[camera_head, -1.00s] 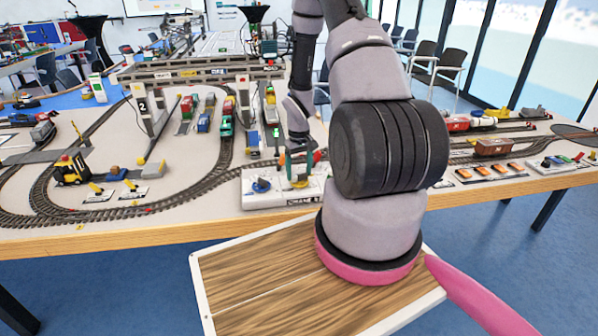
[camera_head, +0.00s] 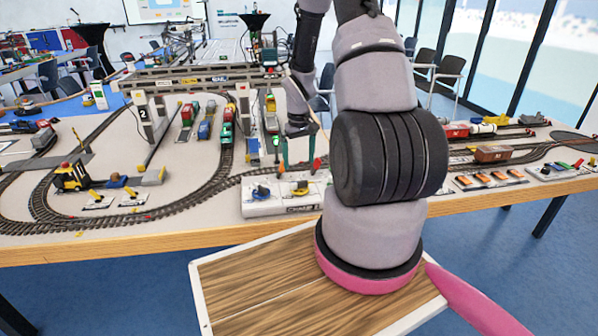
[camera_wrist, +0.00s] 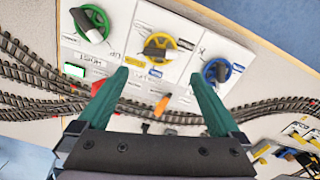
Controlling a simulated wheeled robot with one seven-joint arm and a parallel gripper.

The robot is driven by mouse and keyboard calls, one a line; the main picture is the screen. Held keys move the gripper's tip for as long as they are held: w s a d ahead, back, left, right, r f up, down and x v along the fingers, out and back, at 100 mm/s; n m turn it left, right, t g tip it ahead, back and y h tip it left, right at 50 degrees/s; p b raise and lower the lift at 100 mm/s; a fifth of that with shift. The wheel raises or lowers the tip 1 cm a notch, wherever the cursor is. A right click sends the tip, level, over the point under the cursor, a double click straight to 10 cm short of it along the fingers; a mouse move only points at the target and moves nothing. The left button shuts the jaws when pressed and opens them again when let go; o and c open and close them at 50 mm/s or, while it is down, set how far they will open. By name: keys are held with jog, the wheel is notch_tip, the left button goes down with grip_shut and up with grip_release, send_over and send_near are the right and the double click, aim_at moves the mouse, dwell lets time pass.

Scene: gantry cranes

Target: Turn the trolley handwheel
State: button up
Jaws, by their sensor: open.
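The control box (camera_head: 268,210) stands at the table's near edge and carries a row of handwheels. In the wrist view, these are a green-rimmed wheel (camera_wrist: 104,20), a yellow-rimmed wheel (camera_wrist: 163,36) and a blue-rimmed wheel (camera_wrist: 233,71), each with a dark or grey handle. I cannot clearly read which label says trolley. The blue wheel (camera_head: 260,192) and yellow wheel (camera_head: 301,187) also show in the head view; my arm hides the green one there. My gripper (camera_head: 300,166) is open and empty above the box. In the wrist view its fingertips (camera_wrist: 160,75) lie apart, beside the yellow wheel.
Curved rails (camera_head: 200,198) run close behind the box. A gantry crane (camera_head: 145,112) and several wagons (camera_head: 204,130) stand farther back. A yellow locomotive (camera_head: 70,177) is at the left. A wood-topped board (camera_head: 255,285) lies before the table.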

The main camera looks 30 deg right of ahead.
notch_tip(320, 180, up, 3)
jog(key=shift+f, duration=0.1)
dwell(2.1)
